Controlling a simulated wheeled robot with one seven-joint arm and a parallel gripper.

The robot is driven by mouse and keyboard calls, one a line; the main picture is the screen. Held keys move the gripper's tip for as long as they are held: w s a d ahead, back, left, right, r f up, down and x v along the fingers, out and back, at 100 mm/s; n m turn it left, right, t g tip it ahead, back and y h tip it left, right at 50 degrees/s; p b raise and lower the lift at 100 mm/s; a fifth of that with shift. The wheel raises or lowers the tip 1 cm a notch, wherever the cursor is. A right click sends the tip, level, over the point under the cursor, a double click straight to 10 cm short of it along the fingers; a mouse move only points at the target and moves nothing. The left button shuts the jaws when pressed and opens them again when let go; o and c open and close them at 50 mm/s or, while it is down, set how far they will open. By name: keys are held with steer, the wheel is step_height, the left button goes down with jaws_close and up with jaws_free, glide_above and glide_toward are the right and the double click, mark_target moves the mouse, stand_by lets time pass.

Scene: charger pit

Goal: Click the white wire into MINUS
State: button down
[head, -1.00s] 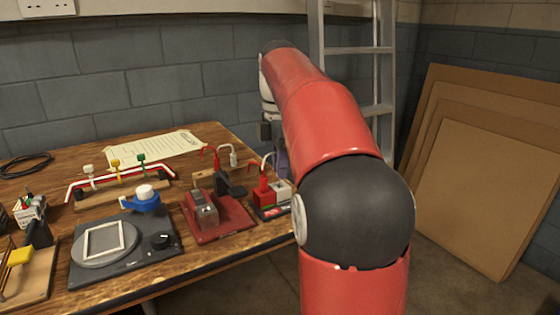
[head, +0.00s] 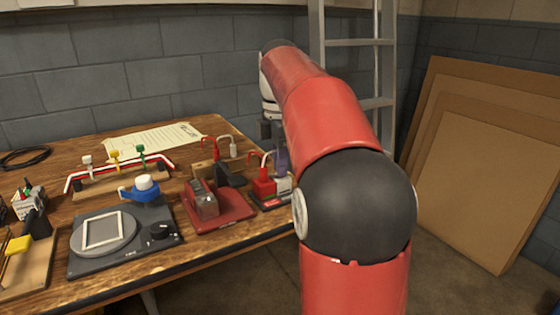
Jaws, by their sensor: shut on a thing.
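My gripper (head: 277,150) is at the table's right end, beside my red and black arm, which hides much of it. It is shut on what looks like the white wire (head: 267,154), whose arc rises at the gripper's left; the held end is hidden. A red block (head: 263,184) on a dark base stands just below the gripper, with a pale grey block (head: 283,184) at its right. I cannot read a MINUS mark or see whether the wire touches a terminal.
A red tray (head: 225,213) with a grey-brown block lies left of the red block. A dark scale-like device (head: 130,262) is farther left. A rack with red and white wires (head: 120,180) and a paper sheet (head: 150,143) lie behind. A ladder (head: 357,45) stands behind my arm.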

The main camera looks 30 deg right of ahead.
steer(key=c, duration=2)
jaws_free()
jaws_close()
steer(key=shift+f, duration=0.2)
steer(key=o, duration=0.7)
jaws_free()
steer(key=shift+r, duration=0.1)
